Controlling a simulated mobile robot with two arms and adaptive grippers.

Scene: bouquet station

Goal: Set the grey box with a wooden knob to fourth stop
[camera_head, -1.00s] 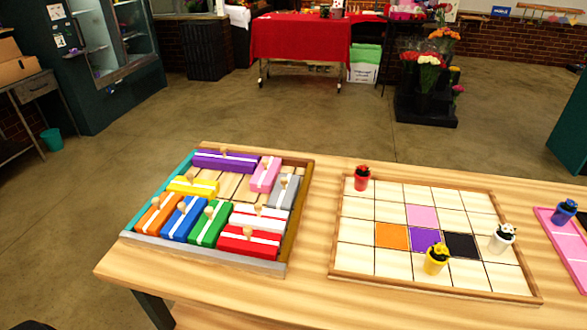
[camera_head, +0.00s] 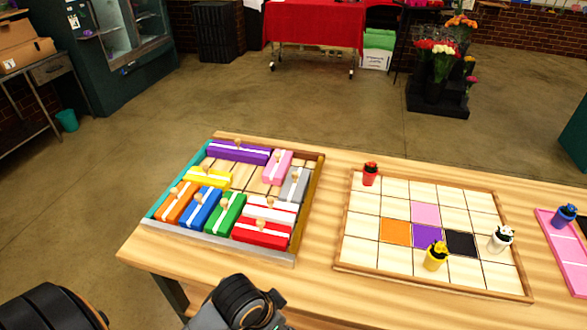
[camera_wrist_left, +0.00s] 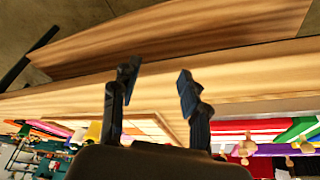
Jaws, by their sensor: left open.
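The grey box (camera_head: 295,189) with a wooden knob lies in a shallow sliding-block tray (camera_head: 193,246), against its brown right wall. It has a pale stripe. The pink box (camera_head: 277,167) is behind and left of it, and the white box (camera_head: 270,210) is in front. My left gripper (camera_wrist_left: 155,85) shows in the left wrist view, open and empty, over the wooden table. The grey box cannot be made out for sure there. In the head view parts of my arm show at the bottom edge, away from the tray.
Purple (camera_head: 238,152), yellow (camera_head: 208,178), orange (camera_head: 174,204), blue (camera_head: 200,208), green (camera_head: 225,214) and red (camera_head: 260,233) boxes share the tray. Bare slats show in the tray's middle. A gridded board (camera_head: 350,270) with small pots stands right of it.

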